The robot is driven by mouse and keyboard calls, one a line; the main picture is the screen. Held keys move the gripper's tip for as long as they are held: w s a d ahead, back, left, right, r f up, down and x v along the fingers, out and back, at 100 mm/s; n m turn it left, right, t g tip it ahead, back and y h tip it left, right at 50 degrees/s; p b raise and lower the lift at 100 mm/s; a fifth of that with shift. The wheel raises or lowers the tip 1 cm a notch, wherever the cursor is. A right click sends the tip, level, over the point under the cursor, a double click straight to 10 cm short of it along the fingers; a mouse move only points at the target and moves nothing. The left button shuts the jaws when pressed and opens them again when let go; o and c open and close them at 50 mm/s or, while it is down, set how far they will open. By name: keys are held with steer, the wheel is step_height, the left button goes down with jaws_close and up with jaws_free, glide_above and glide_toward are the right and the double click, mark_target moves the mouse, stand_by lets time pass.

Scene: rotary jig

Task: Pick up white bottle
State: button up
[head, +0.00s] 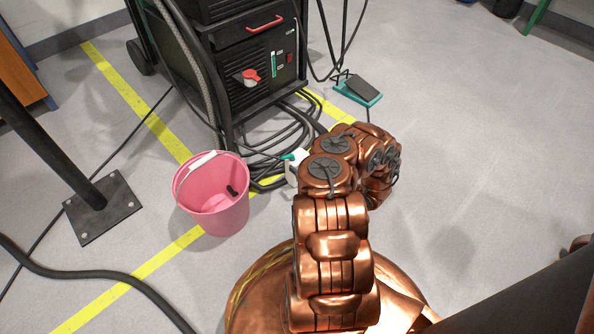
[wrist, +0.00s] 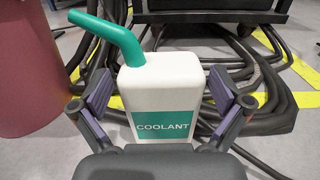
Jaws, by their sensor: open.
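The white bottle (wrist: 160,88) stands upright on the floor in the wrist view. It has a green bent spout at its top left and a green label reading COOLANT. In the head view the white bottle (head: 293,167) is mostly hidden behind my arm, with only a white edge and some green showing. My gripper (wrist: 162,95) is open, with one finger on each side of the bottle. A gap shows between the right finger and the bottle; the left finger is close to the bottle's left side, and I cannot tell if it touches. The gripper is hidden by my arm in the head view.
A pink bucket (head: 213,196) stands left of the bottle and also shows in the wrist view (wrist: 25,75). Coiled black cables (head: 275,130) lie behind the bottle by a black machine (head: 262,75). A post base (head: 103,208) stands at left.

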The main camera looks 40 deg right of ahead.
steer(key=shift+w+f+b, duration=0.1)
steer(key=shift+w+b, duration=0.25)
steer(key=shift+w, duration=0.95)
steer(key=c, duration=1.5)
steer(key=shift+o, duration=0.2)
